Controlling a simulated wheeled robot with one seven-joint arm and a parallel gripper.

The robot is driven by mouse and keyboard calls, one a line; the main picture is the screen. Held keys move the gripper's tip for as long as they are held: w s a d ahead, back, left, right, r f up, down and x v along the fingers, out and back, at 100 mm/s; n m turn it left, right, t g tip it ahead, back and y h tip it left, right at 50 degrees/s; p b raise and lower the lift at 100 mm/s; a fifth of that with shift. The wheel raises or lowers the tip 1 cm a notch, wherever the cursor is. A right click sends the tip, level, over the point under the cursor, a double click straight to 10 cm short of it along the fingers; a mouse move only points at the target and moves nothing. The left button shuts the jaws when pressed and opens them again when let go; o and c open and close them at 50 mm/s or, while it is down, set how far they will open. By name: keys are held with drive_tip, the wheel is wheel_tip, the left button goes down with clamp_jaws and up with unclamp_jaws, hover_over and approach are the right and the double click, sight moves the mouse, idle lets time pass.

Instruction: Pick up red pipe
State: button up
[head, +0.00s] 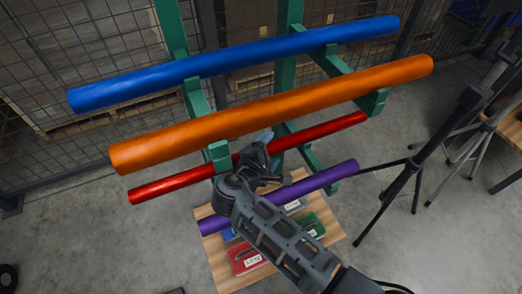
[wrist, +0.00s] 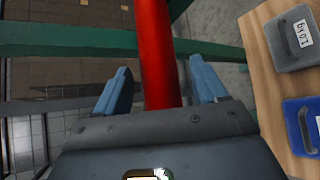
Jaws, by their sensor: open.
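The red pipe (head: 170,186) lies across the green rack arms, below the orange pipe and above the purple pipe in the head view. My gripper (head: 262,145) is at the middle of the red pipe and hides part of it. In the wrist view the red pipe (wrist: 156,55) runs lengthwise between the two blue fingers of my gripper (wrist: 158,88). The fingers are open, with a gap on each side of the pipe. The pipe's near end in that view is hidden behind the gripper body.
An orange pipe (head: 280,110) and a blue pipe (head: 235,62) lie higher on the green rack (head: 287,70). A purple pipe (head: 325,180) lies lower. A wooden table (head: 222,270) with coloured cases stands below. A black tripod (head: 415,165) stands at right.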

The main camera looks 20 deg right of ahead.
clamp_jaws()
idle(0.7)
